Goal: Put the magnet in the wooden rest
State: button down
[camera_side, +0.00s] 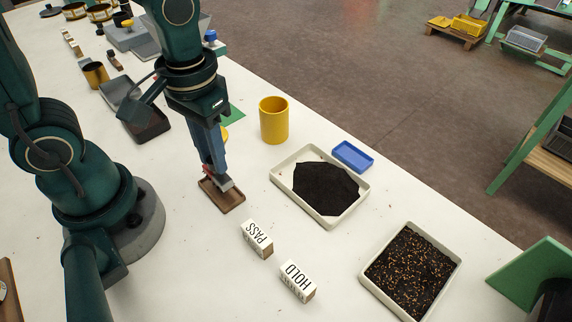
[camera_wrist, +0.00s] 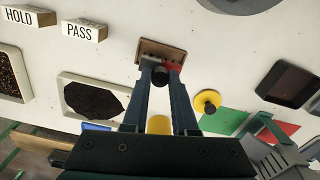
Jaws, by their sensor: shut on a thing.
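The wooden rest (camera_side: 229,200) is a small brown block on the white table in the middle of the side view. It also shows at the top centre of the wrist view (camera_wrist: 149,46). My gripper (camera_side: 219,181) is over the rest, pointing down, its fingers shut on the magnet. In the wrist view, the magnet (camera_wrist: 160,76) shows a dark round end between the fingertips (camera_wrist: 161,70), with a red part to its right. The magnet is at or just above the rest; I cannot tell whether they touch. The fingers hide part of both.
A yellow cup (camera_side: 274,122), a tray of black powder (camera_side: 332,217) and a blue dish (camera_side: 352,156) stand right of the rest. PASS (camera_side: 257,239) and HOLD (camera_side: 297,281) blocks stand in front. A grain tray (camera_side: 448,255) is at lower right. A dark tray (camera_side: 153,128) is behind left.

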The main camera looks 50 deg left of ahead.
aim_at(207, 169)
jog(key=shift+f, duration=1.55)
jog(key=shift+f, duration=0.15)
jog(key=c, duration=0.7)
grip_release()
notch_tip(207, 169, up, 12)
jog(key=a+m+t, duration=0.1)
jog(key=m+t, duration=0.1)
jog(key=t, duration=0.3)
jog(key=shift+s+a+t, duration=0.3)
jog(key=shift+s, duration=0.05)
